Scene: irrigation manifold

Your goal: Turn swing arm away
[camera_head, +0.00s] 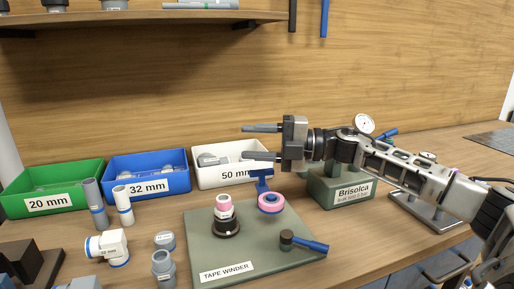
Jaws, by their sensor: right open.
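A green board labelled tape winder (208,254) lies on the workbench. On it stands a dark round base with a white and pink fitting (224,206) upright on top. Behind and right of that is a pink tape roll (271,203) on a blue holder, with a blue upright piece (261,181) beside it. At the front right of the board is a dark knob with a blue handle (310,244). Which blue part is the swing arm is not clear. My right gripper (246,142) is open and empty, fingers pointing left, above the board's back. My left gripper is out of view.
Green (54,201), blue (149,185) and white (232,175) bins stand along the back. Loose grey and white fittings (107,246) lie left of the board. A shelf hangs above.

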